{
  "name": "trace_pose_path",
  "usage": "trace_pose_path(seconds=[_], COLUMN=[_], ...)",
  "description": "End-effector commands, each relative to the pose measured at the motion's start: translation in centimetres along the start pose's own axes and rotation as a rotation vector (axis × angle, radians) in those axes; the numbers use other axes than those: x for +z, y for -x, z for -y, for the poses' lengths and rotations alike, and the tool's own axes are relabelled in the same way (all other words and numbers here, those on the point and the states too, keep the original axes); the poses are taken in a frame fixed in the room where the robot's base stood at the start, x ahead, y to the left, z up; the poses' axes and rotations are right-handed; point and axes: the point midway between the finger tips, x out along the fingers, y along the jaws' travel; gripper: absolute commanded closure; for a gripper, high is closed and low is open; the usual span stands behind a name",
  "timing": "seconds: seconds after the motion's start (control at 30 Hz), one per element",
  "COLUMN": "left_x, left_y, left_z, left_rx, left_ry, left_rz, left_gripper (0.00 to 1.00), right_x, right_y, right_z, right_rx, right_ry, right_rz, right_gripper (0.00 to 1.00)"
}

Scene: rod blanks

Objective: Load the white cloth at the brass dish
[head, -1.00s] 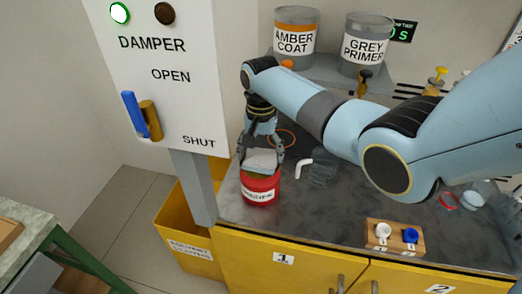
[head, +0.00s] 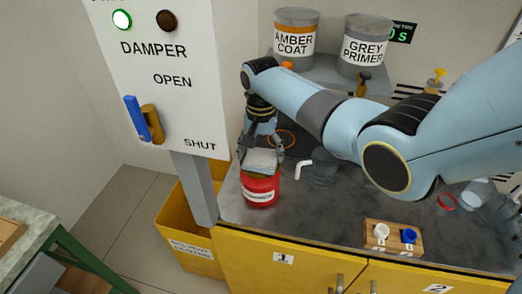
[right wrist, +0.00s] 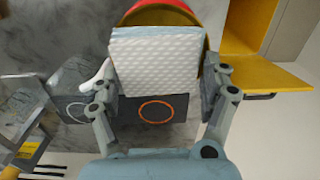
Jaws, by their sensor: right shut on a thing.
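The white cloth (head: 262,158) is a folded, quilted pad. My right gripper (head: 260,148) is shut on it, reaching down from above. The cloth is over the top of a red can (head: 260,191) at the left front of the counter. A thin brass-coloured strip, seemingly the brass dish (head: 257,175), shows just under the cloth. Whether the cloth touches the dish is hidden. My left gripper is not in view.
A yellow bin (head: 184,222) stands left of the counter, below the damper panel (head: 165,75). A wooden block (head: 393,240) holds a white and a blue piece. Paint cans stand on the shelf behind.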

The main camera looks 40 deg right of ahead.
Motion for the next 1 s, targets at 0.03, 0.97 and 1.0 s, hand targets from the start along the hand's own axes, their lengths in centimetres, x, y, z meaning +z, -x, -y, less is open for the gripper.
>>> trace_pose_path(seconds=[0.03,0.97,1.0], left_x=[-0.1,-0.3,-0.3], left_y=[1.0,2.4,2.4], left_z=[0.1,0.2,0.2], left_rx=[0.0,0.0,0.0], left_ry=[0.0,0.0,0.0], left_rz=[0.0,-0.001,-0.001], left_gripper=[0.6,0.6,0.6], right_x=[0.0,0.0,0.0], right_y=[0.9,6.4,6.4], right_z=[0.0,0.0,0.0], right_rx=[0.0,-0.001,0.0], right_ry=[0.0,0.0,0.0], right_rz=[0.0,-0.001,-0.001], right_gripper=[0.46,0.46,0.46])
